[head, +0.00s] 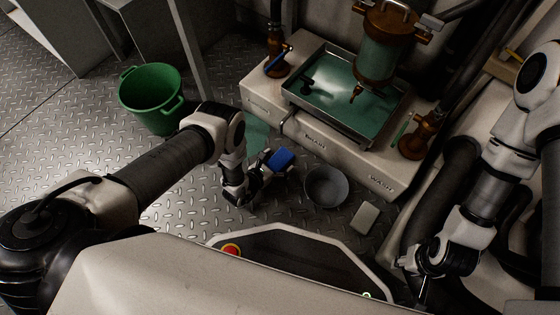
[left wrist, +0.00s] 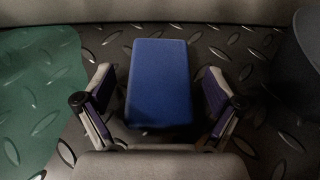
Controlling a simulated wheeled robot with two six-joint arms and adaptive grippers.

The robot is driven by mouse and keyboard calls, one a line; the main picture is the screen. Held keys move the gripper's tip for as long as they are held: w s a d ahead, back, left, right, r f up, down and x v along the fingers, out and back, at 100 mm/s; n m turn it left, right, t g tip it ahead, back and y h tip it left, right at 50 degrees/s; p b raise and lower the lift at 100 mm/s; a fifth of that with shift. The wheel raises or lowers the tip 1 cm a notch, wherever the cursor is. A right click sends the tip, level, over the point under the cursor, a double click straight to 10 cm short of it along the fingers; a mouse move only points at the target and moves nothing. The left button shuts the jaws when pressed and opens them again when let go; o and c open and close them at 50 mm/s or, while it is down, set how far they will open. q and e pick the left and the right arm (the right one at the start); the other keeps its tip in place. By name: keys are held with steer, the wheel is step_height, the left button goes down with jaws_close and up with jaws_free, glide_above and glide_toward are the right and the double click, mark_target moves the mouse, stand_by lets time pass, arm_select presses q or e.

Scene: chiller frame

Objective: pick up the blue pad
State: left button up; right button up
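The blue pad (head: 281,158) is a small flat block low over or on the metal floor, in front of the white trough. In the left wrist view the blue pad (left wrist: 160,82) lies lengthwise between the fingers of my left gripper (left wrist: 158,98), with a gap on each side. My left gripper (head: 270,168) is open and points down at the pad in the head view. Whether the pad's underside touches the floor is not clear. My right gripper (head: 424,290) is far to the right, away from the pad; its fingers are too small and dark to read.
A grey bowl (head: 326,187) stands close right of the pad, and a pale block (head: 363,218) lies beyond it. A green puddle (left wrist: 40,95) is left of the pad. A green bucket (head: 152,98) stands further left. The white trough (head: 320,140) is behind.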

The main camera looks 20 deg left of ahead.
arm_select(q)
steer(key=c, duration=0.8)
steer(key=shift+c, duration=0.2)
